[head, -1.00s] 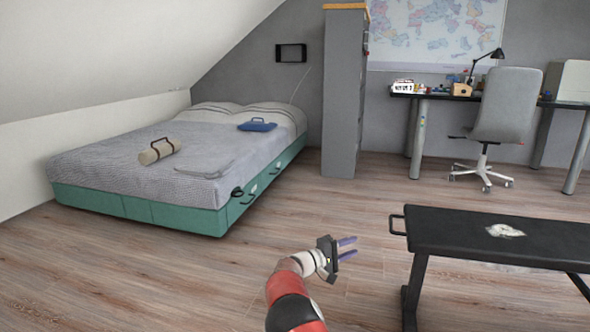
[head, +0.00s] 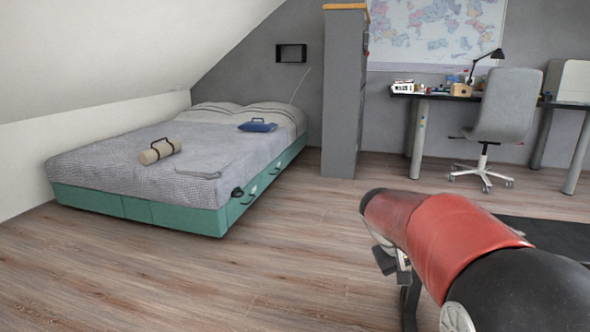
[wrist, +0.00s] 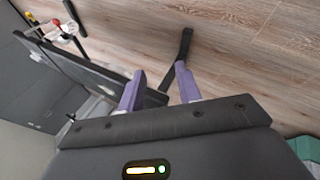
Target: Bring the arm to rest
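My gripper (wrist: 159,78) shows in the wrist view with its two purple fingers apart and nothing held between them. Part of the bench and the floor show beyond the fingers. In the head view my red and black arm reaches in from the lower right, and its links hide most of the gripper; the fingertips cannot be made out there.
The black bench (head: 552,234) is largely hidden behind my arm; it also shows in the wrist view (wrist: 85,68). The bed (head: 120,170) is at the left, the grey chair (head: 508,105) and desk (head: 435,97) at the back right. Floor between is clear.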

